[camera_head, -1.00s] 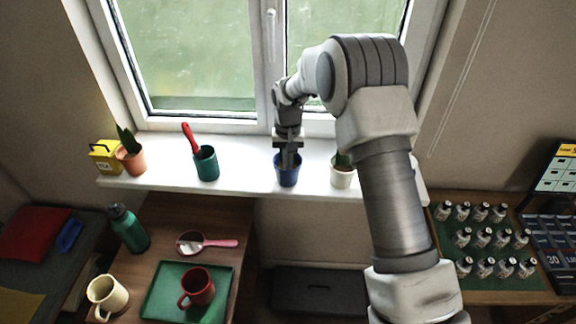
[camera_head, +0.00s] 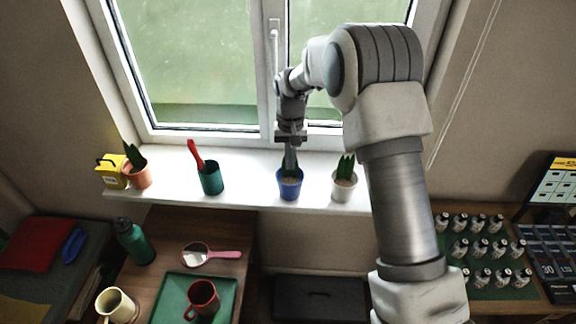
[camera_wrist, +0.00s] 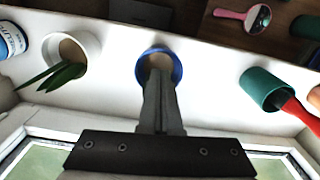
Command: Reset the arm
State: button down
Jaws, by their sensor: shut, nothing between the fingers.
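My gripper (camera_head: 290,158) is shut and empty, pointing down over the window sill (camera_head: 250,195). In the head view its fingertips are at the blue pot (camera_head: 289,188). In the wrist view the shut fingers (camera_wrist: 159,80) overlap the mouth of the blue pot (camera_wrist: 177,72), which shows brown soil and no plant. I cannot tell whether the tips touch the soil. My arm (camera_head: 395,170) reaches in from the lower right, bent in front of the window.
A green pot (camera_head: 211,179) with a red-handled tool stands left of the blue pot, and a white pot (camera_head: 344,187) with a plant stands right. An orange pot (camera_head: 137,176) and yellow box (camera_head: 112,171) are at the far left. The window (camera_head: 200,60) is close behind.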

jog(key=s+d+r+t, duration=0.1)
jog(key=s+d+r, duration=0.35)
jog(key=r, duration=0.55)
jog(key=s+d+r+t, duration=0.1)
jog(key=s+d+r, duration=0.4)
jog(key=r, duration=0.5)
jog(key=s+d+r+t, duration=0.1)
jog(key=s+d+r, duration=0.1)
jog(key=s, duration=0.9)
jog(key=s+d+r+t, duration=0.1)
jog(key=s+d+t, duration=0.1)
jog(key=s, duration=0.9)
jog(key=shift+s+d+r+m+t+p, duration=0.15)
jog(key=shift+d+r+m+t+p, duration=0.2)
jog(key=shift+d, duration=0.5)
